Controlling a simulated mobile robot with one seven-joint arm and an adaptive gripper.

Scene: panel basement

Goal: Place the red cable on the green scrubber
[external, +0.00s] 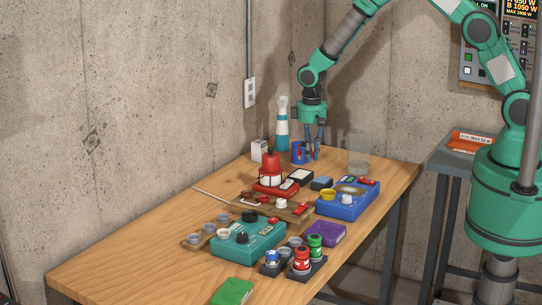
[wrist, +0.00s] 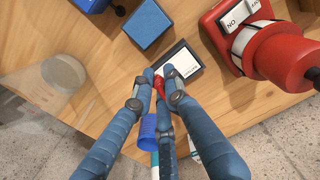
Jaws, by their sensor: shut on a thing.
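My gripper (external: 312,154) is at the back of the table, fingers pointing down, far from the scrubber. In the wrist view my gripper (wrist: 158,80) is shut on a small red piece (wrist: 158,88), which appears to be the red cable. The fingers hide most of it. The scrubber is not in the wrist view.
A blue cup (external: 298,154) and a teal-and-white bottle (external: 282,125) stand close by my gripper. A clear container (external: 359,155) is to its right. A blue device (external: 348,204), a red device (external: 276,186) and a teal box (external: 248,244) crowd the middle. Bare wood lies at left.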

